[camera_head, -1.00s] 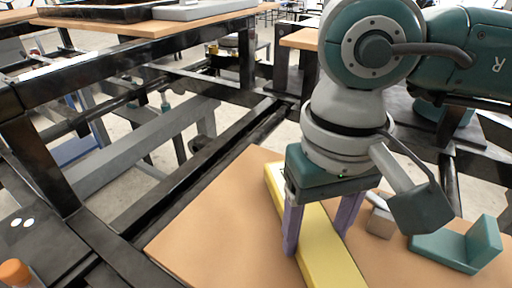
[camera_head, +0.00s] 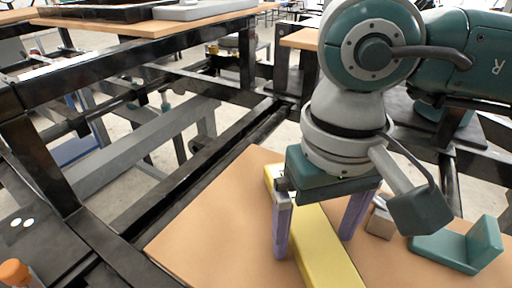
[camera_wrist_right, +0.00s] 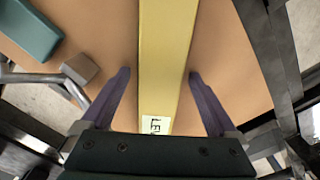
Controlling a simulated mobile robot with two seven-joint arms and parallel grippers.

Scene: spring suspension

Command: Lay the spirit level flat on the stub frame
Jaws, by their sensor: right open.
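The spirit level is a long yellow bar (camera_head: 322,250) lying on a tan wooden board (camera_head: 208,216). It also shows in the right wrist view (camera_wrist_right: 164,62), with a white label bearing dark letters near my gripper. My right gripper (camera_head: 310,248) is open. Its two purple fingers stand on either side of the yellow bar, with a gap to it on both sides in the wrist view (camera_wrist_right: 163,80). The black stub frame (camera_head: 180,200) of square beams lies to the left of and behind the board. My left gripper is not in view.
A teal angled bracket (camera_head: 462,247) and a small metal-and-wood block (camera_head: 380,220) sit on the board right of the level. An orange-capped object (camera_head: 15,272) stands at the lower left. Another wooden top (camera_head: 150,22) holds grey and black parts at the back. The board's left part is bare.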

